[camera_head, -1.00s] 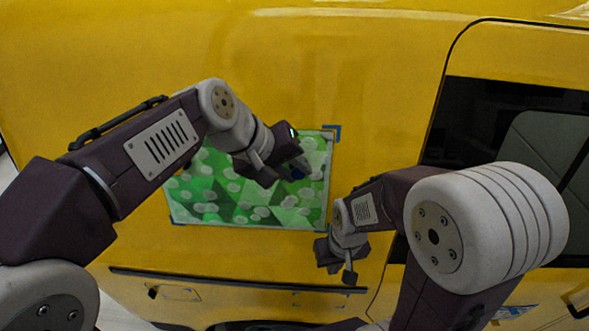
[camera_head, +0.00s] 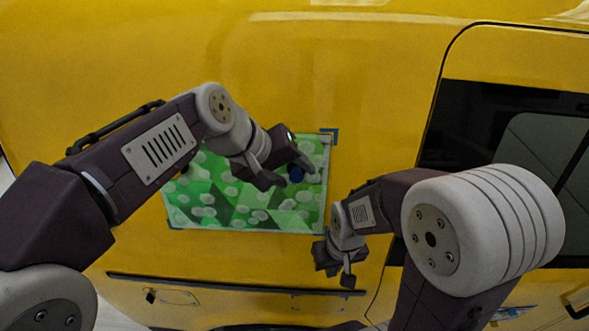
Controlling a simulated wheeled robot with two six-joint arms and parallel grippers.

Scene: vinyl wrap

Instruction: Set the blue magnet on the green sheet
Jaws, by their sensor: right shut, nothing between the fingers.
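The green sheet (camera_head: 235,200) with a pattern of pale spots lies flat against the yellow panel. The blue magnet (camera_head: 297,175) is a small dark blue round piece at the sheet's right part. My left gripper (camera_head: 288,173) is over the sheet's upper right, with its two fingers apart. The magnet shows in the gap, close to the right finger and clear of the left one. The arm hides much of the sheet's top. My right gripper (camera_head: 337,272) is shut and empty, just below and right of the sheet's lower right corner.
The yellow vehicle panel (camera_head: 330,60) is bare above the sheet. A blue corner mark (camera_head: 331,134) is at the sheet's upper right. A dark window (camera_head: 480,120) is at the right. A dark seam (camera_head: 200,282) runs below the sheet.

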